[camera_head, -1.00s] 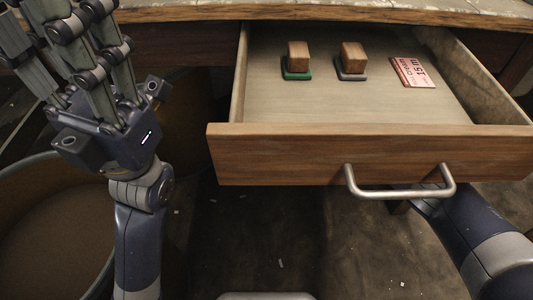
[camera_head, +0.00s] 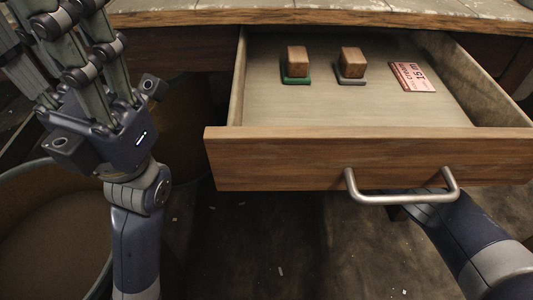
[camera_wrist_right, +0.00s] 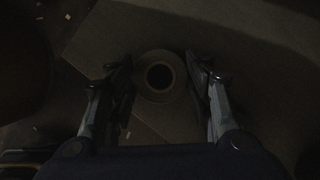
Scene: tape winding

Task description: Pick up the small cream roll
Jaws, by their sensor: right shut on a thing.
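A small roll (camera_wrist_right: 145,86) with a dark round hole shows in the dim right wrist view, its ring a dull tan in the shadow. My right gripper (camera_wrist_right: 160,84) has one finger on each side of it and is shut on it. The right gripper is hidden in the head view, where only my right arm shows below the drawer handle. My left gripper (camera_head: 72,50) is raised at the upper left, its fingers spread and empty, with some tips cut off by the frame. A pink card (camera_head: 412,76) with upside-down print, apparently "CREAM 15 M", lies in the drawer.
The wooden drawer (camera_head: 350,160) stands open under the worn tabletop (camera_head: 330,8), with a metal handle (camera_head: 402,199). Two wooden blocks on a green base (camera_head: 296,80) and a grey base (camera_head: 351,80) stand inside. A round bin (camera_head: 45,230) is at the left.

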